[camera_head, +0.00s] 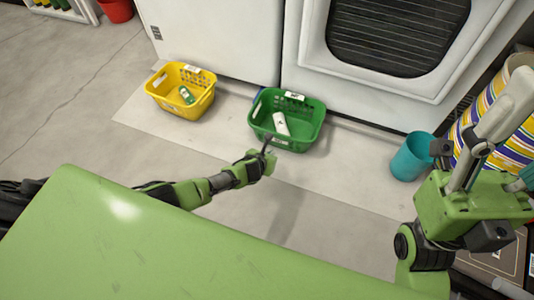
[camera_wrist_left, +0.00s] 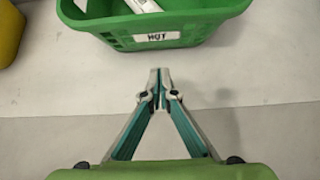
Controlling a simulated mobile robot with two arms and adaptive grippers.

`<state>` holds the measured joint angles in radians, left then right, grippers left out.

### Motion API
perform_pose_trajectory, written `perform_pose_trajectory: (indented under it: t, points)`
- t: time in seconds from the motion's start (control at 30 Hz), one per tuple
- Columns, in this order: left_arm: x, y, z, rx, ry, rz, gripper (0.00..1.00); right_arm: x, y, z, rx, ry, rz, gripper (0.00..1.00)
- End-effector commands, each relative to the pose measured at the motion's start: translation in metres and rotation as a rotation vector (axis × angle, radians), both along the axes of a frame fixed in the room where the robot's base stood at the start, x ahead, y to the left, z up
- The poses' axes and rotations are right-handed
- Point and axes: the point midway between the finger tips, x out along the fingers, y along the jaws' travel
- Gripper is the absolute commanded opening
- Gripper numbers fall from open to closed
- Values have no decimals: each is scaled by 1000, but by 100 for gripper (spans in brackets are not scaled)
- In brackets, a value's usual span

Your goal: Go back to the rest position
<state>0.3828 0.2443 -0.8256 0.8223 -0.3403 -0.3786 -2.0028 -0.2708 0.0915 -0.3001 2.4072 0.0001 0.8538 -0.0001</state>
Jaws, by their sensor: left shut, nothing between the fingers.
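My left gripper (camera_head: 267,145) reaches out over the floor, just in front of the green basket (camera_head: 313,128). In the left wrist view my left gripper (camera_wrist_left: 160,72) is shut and empty, its fingertips together, a little short of the basket's labelled wall (camera_wrist_left: 162,38). The green basket holds a white bottle (camera_head: 281,123), partly seen in the left wrist view. My right arm shows at the right of the head view, but I cannot make out its fingers there.
A yellow basket (camera_head: 163,97) with a small green bottle (camera_head: 187,95) stands left of the green one. A teal bin (camera_head: 411,156) and striped containers (camera_head: 496,105) stand at the right. White appliances (camera_head: 225,35) line the back. Floor in front of the baskets is clear.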

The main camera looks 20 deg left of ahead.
Motion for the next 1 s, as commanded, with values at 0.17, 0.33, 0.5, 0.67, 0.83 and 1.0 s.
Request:
perform_pose_trajectory:
  t: [0.17,0.33,0.5,0.67,0.83,1.0]
  points:
    - [-21,0,26,1,1,-2,0,-3,-1,11,4,42,2,58]
    - [-34,1,37,-1,0,-1,0,-4,-2,22,3,43,2,58]
    - [-39,1,40,1,0,-1,0,-4,-2,25,3,43,2,58]
    - [-40,1,40,0,-1,0,0,-4,-2,24,4,42,2,58]
    - [-40,-30,51,-126,-20,15,0,-4,-2,25,4,41,2,58]
    - [-43,-119,109,-564,-68,73,0,-4,-2,25,4,41,2,58]
